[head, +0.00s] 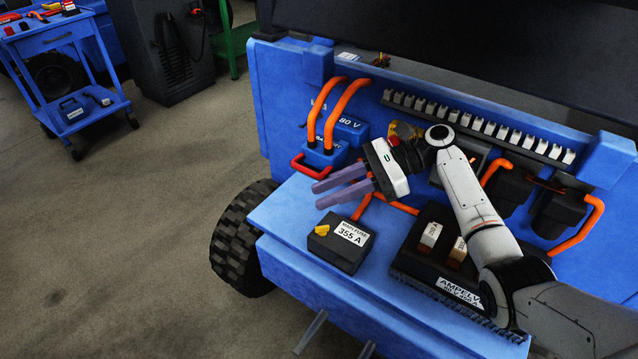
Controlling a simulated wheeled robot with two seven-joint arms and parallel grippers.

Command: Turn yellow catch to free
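A small yellow catch (322,230) sits on the top left of a black box labelled MAIN FUSE 355 A (341,243), on the blue ledge. Another yellow part (402,130) shows behind my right wrist, partly hidden, so its shape is unclear. My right gripper (316,196) is above and behind the fuse box, pointing left. Its two pale purple fingers are a little apart with nothing between them. It touches neither yellow part as far as I can see. Two grey fingers of my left gripper (349,326) show at the bottom edge, spread apart and empty.
A blue battery box with a red handle (309,168) and orange cables (340,112) stands behind. A black fuse holder (436,262) lies under my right arm. A row of grey clips (480,125) lines the back. A blue cart (68,70) stands far left on open floor.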

